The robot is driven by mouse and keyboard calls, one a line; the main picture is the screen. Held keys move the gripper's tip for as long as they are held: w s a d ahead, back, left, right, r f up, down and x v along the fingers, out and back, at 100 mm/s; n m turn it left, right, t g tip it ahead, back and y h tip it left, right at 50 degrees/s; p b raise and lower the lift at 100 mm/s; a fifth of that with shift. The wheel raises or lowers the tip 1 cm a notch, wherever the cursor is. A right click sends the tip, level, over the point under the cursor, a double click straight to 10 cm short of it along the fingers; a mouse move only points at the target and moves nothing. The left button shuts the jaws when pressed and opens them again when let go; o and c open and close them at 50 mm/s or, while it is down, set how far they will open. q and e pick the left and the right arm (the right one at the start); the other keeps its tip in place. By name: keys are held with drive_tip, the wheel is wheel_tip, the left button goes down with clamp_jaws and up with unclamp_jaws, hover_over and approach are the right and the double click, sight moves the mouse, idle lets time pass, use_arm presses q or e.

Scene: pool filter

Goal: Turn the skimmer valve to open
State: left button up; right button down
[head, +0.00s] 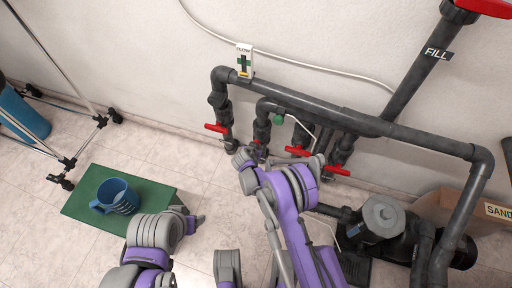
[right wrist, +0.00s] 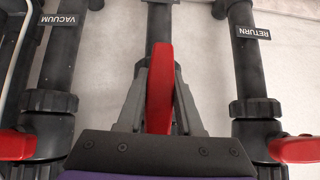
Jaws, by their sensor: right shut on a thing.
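My right gripper (right wrist: 160,88) is shut on a red valve handle (right wrist: 160,75), which lies lengthwise between its two fingers on the middle pipe. No label shows on that pipe, so I cannot read whether it is the skimmer valve. The pipe to the left reads VACUUM (right wrist: 62,20) and the one to the right reads RETURN (right wrist: 253,32). In the head view my right gripper (head: 248,156) reaches in low among the vertical pipes, and its arm hides part of them. My left gripper (head: 194,221) is near the green mat's right edge; its jaw opening is not clear.
Other red handles stick out at the left pipe (head: 216,128) and right pipes (head: 297,151). A FILL pipe (head: 437,54) slants at upper right. A pump (head: 384,216) stands at lower right. Tiled floor lies between.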

drive_tip(key=shift+h, duration=0.3)
drive_tip(key=c, duration=0.6)
unclamp_jaws()
drive_tip(key=shift+o, duration=0.2)
drive_tip(key=p+v, duration=0.2)
drive_tip(key=v, duration=0.8)
drive_tip(key=shift+s+r, duration=0.3)
